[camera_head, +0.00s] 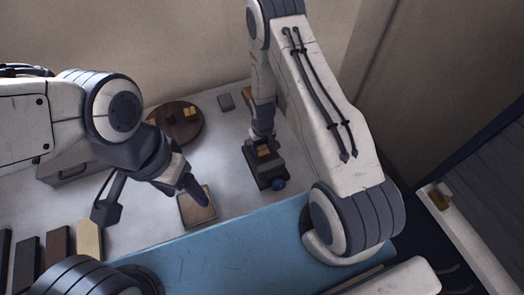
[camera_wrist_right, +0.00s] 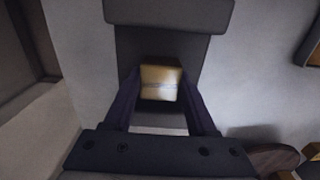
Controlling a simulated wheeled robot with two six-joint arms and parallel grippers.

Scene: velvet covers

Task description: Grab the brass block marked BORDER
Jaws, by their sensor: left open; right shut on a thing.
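A brass block (camera_wrist_right: 160,83) sits between the two fingers of my right gripper (camera_wrist_right: 162,100) in the right wrist view. Faint marks show on its face, too small to read. In the head view the same block (camera_head: 264,151) shows as a small gold patch by my right gripper (camera_head: 264,143), over a dark device. My left gripper (camera_head: 196,190) is open and empty, above a small tray with a brown inside (camera_head: 199,214). More brass-coloured blocks (camera_head: 189,112) lie on a round brown board (camera_head: 182,134).
A dark device (camera_head: 269,183) with a blue knob (camera_head: 278,184) stands under my right gripper. Several coloured strips (camera_head: 89,240) lie front left. A blue surface (camera_head: 230,250) runs along the front.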

